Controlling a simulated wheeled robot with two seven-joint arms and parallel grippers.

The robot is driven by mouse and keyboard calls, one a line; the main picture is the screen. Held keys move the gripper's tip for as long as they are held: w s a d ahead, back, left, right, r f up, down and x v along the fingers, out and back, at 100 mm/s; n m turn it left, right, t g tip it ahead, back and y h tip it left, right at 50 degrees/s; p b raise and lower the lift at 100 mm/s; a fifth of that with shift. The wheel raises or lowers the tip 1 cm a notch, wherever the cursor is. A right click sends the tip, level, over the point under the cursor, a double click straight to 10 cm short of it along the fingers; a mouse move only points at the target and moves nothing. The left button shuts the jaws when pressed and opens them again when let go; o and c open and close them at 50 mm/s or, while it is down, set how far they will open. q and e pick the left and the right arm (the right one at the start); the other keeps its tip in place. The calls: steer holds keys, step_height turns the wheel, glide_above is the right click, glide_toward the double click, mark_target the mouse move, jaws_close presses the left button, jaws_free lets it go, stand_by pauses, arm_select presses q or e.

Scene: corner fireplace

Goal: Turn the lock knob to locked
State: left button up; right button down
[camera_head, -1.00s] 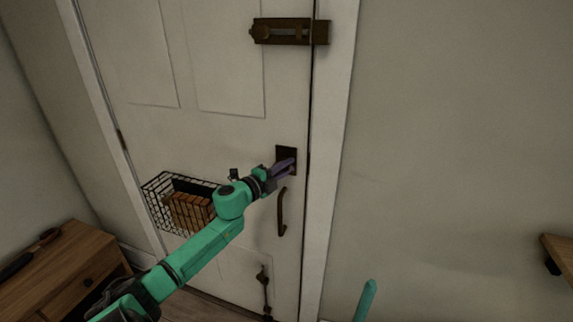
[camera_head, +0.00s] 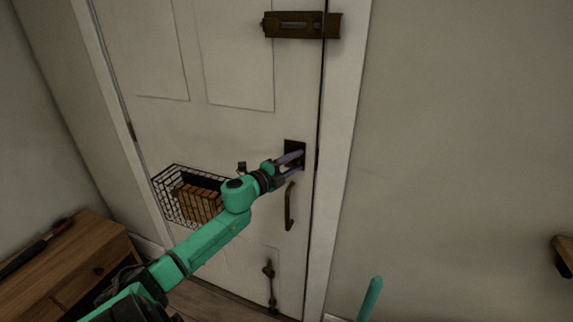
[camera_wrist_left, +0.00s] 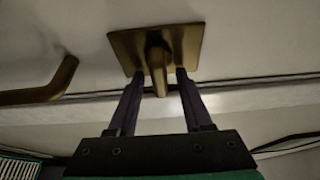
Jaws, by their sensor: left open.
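The lock knob (camera_wrist_left: 157,69) is a brass-brown bar standing out from a square plate (camera_wrist_left: 186,45) in the left wrist view. In the head view the dark plate (camera_head: 290,145) is on the white door near its right edge, partly covered by my gripper. My left gripper (camera_wrist_left: 158,88) is open, with one finger on each side of the knob. The fingertips reach close to the plate. Whether either finger touches the knob is unclear. My right gripper does not show.
A curved door handle (camera_head: 289,207) is just below the plate; it also shows in the left wrist view (camera_wrist_left: 45,92). A slide bolt (camera_head: 300,25) is higher up. A wire basket (camera_head: 172,205) hangs on the door. A wooden cabinet (camera_head: 90,262) stands at the left.

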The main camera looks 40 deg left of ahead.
arm_select(q)
steer(key=s+b, duration=0.1)
steer(key=s, duration=1.3)
steer(key=shift+s+a, duration=0.2)
steer(key=shift+a, duration=0.2)
